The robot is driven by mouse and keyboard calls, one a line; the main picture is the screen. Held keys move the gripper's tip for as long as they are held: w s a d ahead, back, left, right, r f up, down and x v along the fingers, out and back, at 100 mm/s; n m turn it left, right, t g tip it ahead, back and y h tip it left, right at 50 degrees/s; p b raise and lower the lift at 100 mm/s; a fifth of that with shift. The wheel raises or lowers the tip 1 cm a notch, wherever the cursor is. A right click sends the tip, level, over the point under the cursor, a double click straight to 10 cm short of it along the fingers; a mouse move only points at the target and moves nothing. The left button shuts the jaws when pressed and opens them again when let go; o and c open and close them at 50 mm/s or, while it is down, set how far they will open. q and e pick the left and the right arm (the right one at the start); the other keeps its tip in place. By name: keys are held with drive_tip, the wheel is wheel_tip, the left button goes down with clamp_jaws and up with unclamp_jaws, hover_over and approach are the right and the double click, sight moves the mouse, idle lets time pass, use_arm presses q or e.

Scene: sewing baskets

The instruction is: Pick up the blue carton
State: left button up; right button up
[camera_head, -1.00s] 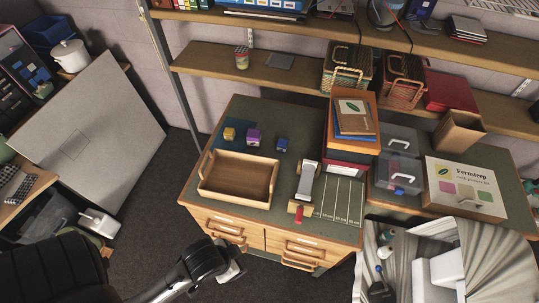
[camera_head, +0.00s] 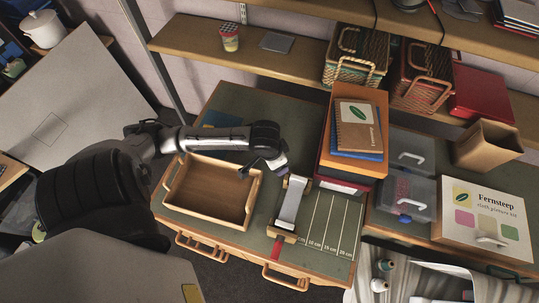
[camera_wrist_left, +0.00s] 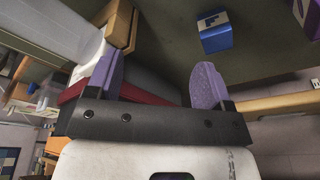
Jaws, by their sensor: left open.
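The blue carton (camera_wrist_left: 214,38), a small box with a pale lettered label, stands on the dark green worktop in the left wrist view. It is ahead of my left gripper (camera_wrist_left: 155,85), beyond the right finger and apart from it. The purple-padded fingers are spread with nothing between them. In the head view my left gripper (camera_head: 276,168) hangs over the worktop between the wooden tray and the roller stand; my arm hides the carton there. A purple carton (camera_wrist_left: 306,14) shows partly at the wrist view's right edge. My right gripper is not in view.
The empty wooden tray (camera_head: 205,202) lies left of the gripper, its wall close below. The roller stand (camera_head: 290,208) is just right. An orange box with notebooks (camera_head: 357,128) stands behind right. A shelf (camera_head: 190,38) with baskets runs along the back.

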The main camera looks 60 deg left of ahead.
use_arm(q)
drive_tip(key=w+a+r+n+g+b, duration=0.2)
drive_tip(key=a+r+n+g, duration=0.1)
drive_tip(key=a+n, duration=0.5)
drive_tip(key=f, duration=0.2)
drive_tip(key=a+f, duration=0.1)
drive_tip(key=f, duration=0.5)
drive_tip(key=shift+w+a, duration=0.1)
drive_tip(key=shift+a, duration=0.1)
drive_tip(key=shift+w+d+f+p, duration=0.15)
drive_tip(key=shift+f+p, duration=0.2)
drive_tip(key=shift+f, duration=0.8)
drive_tip(key=shift+d+f+p, duration=0.1)
drive_tip(key=shift+f+p, duration=0.2)
drive_tip(key=shift+f, duration=1.3)
drive_tip(key=c, duration=1)
